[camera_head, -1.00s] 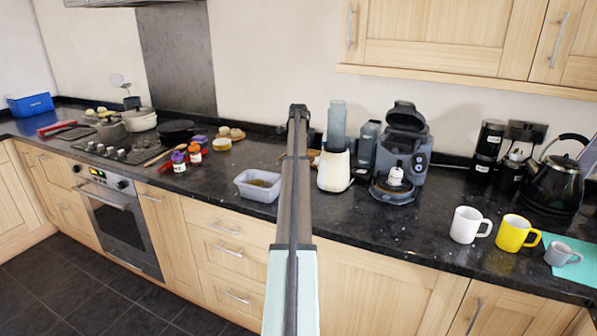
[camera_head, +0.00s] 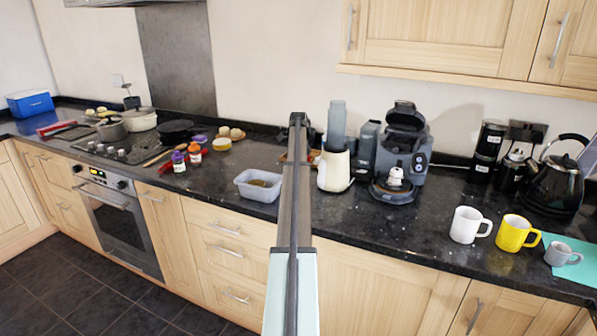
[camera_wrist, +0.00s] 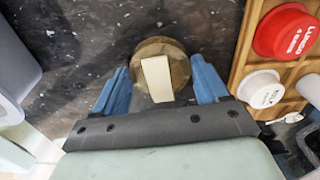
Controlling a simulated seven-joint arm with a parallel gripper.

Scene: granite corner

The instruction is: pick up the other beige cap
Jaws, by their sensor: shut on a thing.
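In the wrist view, the beige cap (camera_wrist: 176,49) is a round tan disc with a pale cream strip across its near part. It sits between the two blue fingers of my gripper (camera_wrist: 160,70), over the dark speckled counter. My gripper is shut on it, with a finger on either side. Whether the cap touches the counter I cannot tell. In the head view my arm hides the gripper and the cap.
A wooden tray (camera_wrist: 243,82) with a red-lidded pot (camera_wrist: 286,32) and a white-lidded pot (camera_wrist: 262,89) lies close on the right in the wrist view. In the head view, a grey tub (camera_head: 258,194) and a white blender (camera_head: 334,171) flank my arm.

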